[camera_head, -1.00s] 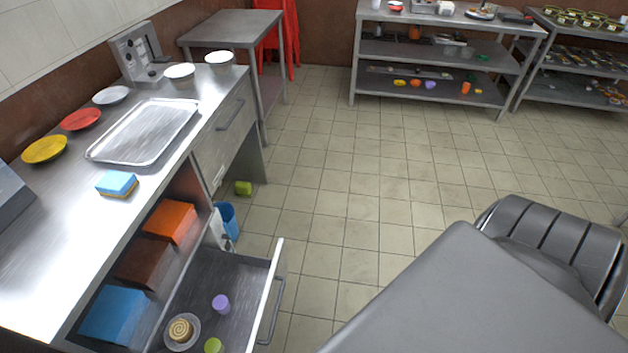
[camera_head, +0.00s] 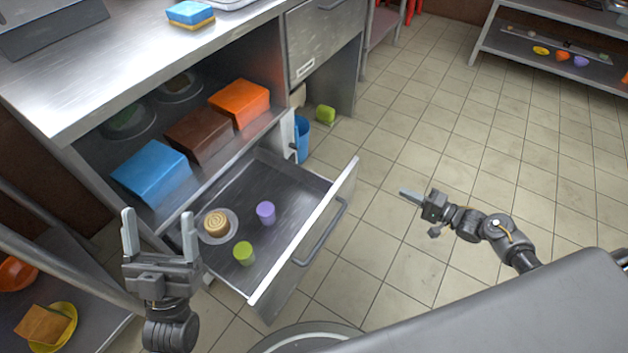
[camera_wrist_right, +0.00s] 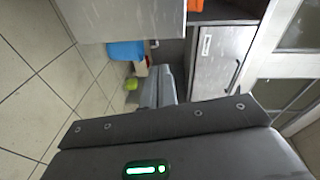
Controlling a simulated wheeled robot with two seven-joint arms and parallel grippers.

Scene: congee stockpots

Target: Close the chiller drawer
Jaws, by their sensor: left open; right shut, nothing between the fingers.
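The chiller drawer (camera_head: 305,229) is pulled out from under the steel counter in the head view, with its handle (camera_head: 324,234) on the front facing right. Inside it are a plate with a swirled roll (camera_head: 215,223), a purple cup (camera_head: 265,212) and a green cup (camera_head: 243,252).
Blue (camera_head: 150,172), brown (camera_head: 200,135) and orange (camera_head: 239,102) boxes sit on the shelf above the drawer. A blue bin (camera_head: 302,138) and green block (camera_head: 325,114) stand beyond it. A shelf with an orange bowl (camera_head: 17,273) is at left. Floor at right is clear.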

